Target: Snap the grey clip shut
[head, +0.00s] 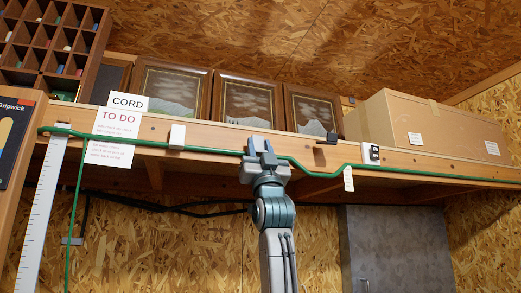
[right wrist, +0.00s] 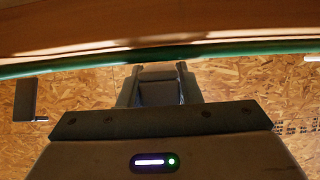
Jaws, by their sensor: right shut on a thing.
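My right gripper (head: 262,150) is at the front edge of the shelf, reaching up from below. It is shut on a grey piece that I take for the grey clip (right wrist: 159,88), between the fingers in the right wrist view. The gripper covers most of the clip, so I cannot tell whether its latch is closed. The green cord (head: 215,149) runs along the shelf edge and passes at the fingertips; it also crosses the right wrist view (right wrist: 240,51). My left gripper is not in view.
A white clip (head: 177,136), a black clip (head: 327,138) and a white-and-black clip (head: 371,154) sit on the shelf edge (head: 220,137). The cord sags below the black clip. Framed pictures (head: 246,102) and a cardboard box (head: 400,112) stand above.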

